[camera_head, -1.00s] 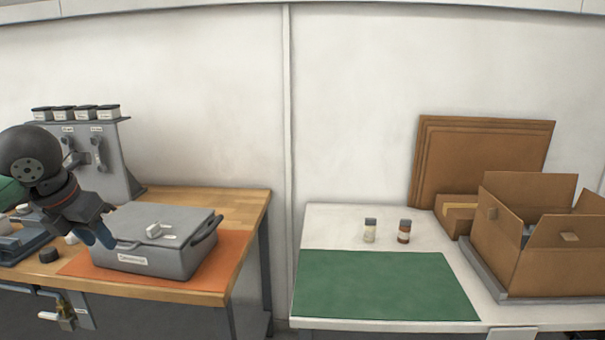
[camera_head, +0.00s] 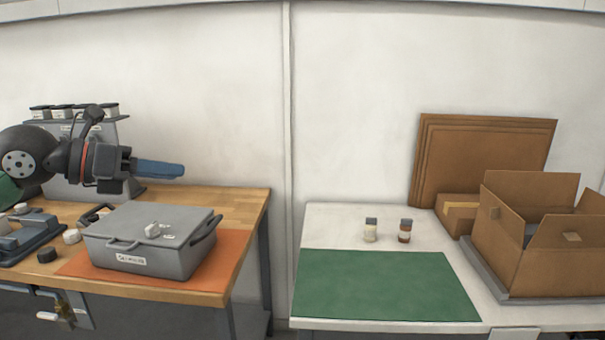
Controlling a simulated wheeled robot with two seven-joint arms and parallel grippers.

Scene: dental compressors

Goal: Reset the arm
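My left gripper (camera_head: 165,169) is raised at the left, above and behind the grey lidded case (camera_head: 150,262). Its blue fingers point right and it touches nothing that I can see. The fingers overlap from this side, so I cannot tell whether they are open or shut. No object shows in them. My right gripper is not in view.
The case sits on an orange mat (camera_head: 225,277) on the wooden bench (camera_head: 245,205). A white table (camera_head: 320,231) at the right holds a green mat (camera_head: 385,286), two small bottles (camera_head: 370,232) and an open cardboard box (camera_head: 535,250). A gap separates bench and table.

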